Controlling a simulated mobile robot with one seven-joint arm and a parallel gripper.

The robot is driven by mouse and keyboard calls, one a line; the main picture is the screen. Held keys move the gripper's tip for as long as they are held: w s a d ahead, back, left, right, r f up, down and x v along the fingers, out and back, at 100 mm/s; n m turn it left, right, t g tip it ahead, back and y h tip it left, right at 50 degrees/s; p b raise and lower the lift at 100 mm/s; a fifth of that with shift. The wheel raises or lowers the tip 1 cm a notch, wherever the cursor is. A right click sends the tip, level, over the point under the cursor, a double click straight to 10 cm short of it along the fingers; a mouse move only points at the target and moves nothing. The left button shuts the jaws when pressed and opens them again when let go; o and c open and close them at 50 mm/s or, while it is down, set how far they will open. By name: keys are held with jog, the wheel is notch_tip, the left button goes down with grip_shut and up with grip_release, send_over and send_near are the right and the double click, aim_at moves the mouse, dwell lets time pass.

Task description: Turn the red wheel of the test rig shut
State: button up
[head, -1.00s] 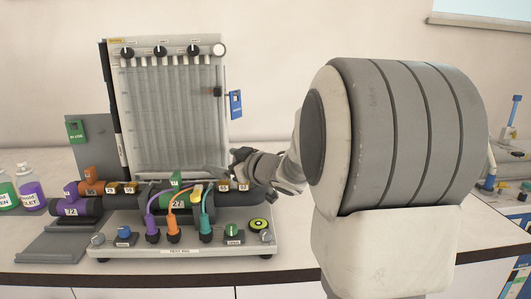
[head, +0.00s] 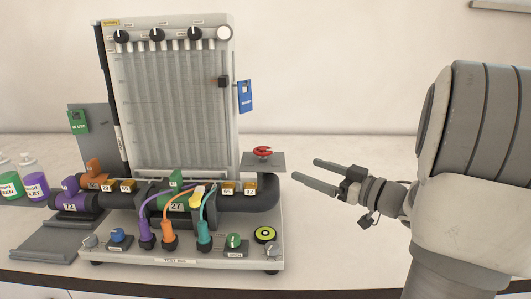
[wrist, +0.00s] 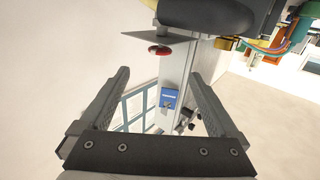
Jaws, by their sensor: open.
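The red wheel (head: 262,152) sits on a small grey plate (head: 264,163) at the right end of the test rig (head: 180,243), above the dark pipe. My gripper (head: 316,172) is to the right of the wheel, apart from it, with its two fingers spread and pointing left. In the wrist view the red wheel (wrist: 160,50) lies beyond the fingertips, near the top, and the open gripper (wrist: 158,80) has nothing between its fingers. Nothing hides the wheel in the head view.
The manometer board (head: 172,100) stands behind the rig, with a blue tag (head: 245,96) on its right side. Coloured hoses and small knobs crowd the rig's front. Bottles (head: 35,186) stand at the far left. The bench between rig and arm is clear.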

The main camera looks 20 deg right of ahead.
aim_at(270, 155)
jog(key=b+x, duration=0.2)
jog(key=x, duration=1.4)
jog(key=c, duration=1.4)
jog(key=shift+o, duration=0.2)
jog(key=shift+b, duration=0.35)
